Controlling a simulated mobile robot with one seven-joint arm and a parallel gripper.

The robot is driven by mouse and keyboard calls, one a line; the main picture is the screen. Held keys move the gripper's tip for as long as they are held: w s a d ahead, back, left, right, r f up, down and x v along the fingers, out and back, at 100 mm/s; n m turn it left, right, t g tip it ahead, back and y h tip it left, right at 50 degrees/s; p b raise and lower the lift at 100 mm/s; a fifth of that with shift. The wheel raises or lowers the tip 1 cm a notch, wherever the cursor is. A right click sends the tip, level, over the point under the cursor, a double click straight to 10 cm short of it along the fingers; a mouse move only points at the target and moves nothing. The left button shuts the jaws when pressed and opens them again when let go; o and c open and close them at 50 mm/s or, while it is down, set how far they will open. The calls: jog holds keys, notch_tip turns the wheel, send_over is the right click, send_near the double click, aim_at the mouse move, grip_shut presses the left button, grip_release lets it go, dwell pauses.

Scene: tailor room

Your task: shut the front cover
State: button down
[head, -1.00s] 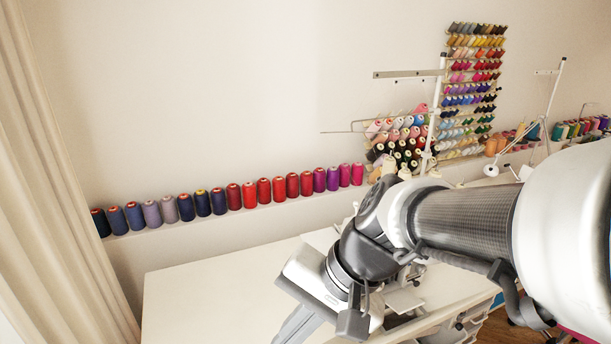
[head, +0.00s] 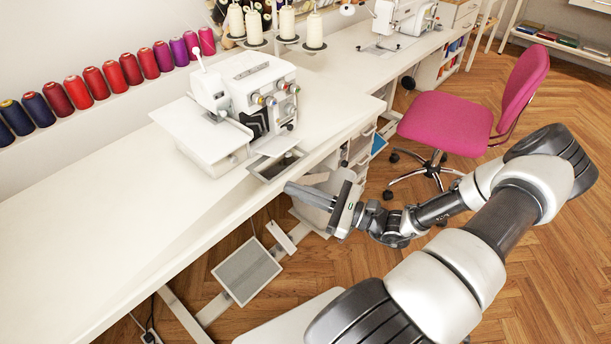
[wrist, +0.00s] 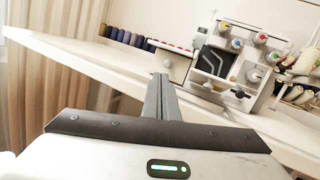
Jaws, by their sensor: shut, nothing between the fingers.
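The white serger sewing machine (head: 262,82) stands on the table. Its front cover (head: 276,166) hangs open, folded down at the table's front edge, with its dark inner side showing. The machine's dark inner workings show behind it, also in the wrist view (wrist: 213,62). My gripper (head: 289,187) is shut and empty, its fingertips just below and right of the cover in the head view. I cannot tell whether they touch it. In the wrist view the closed fingers (wrist: 160,82) point forward, left of the machine.
The white table (head: 90,225) is clear to the left. Cream thread cones (head: 285,22) stand behind the machine. A pedal (head: 247,270) lies on the floor below the table. Drawers (head: 360,145) and a pink chair (head: 445,120) are to the right.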

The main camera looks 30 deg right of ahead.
aim_at(300, 167)
jog(key=d+f+m+t+h+b, duration=0.2)
jog(key=d+f+m+t+h, duration=0.35)
jog(key=d, duration=0.25)
jog(key=shift+t, duration=0.25)
jog(key=x, duration=0.6)
jog(key=b+x, duration=0.1)
jog(key=x, duration=0.2)
jog(key=shift+w+a+r, duration=0.15)
jog(key=shift+r, duration=0.4)
jog(key=shift+r, duration=0.1)
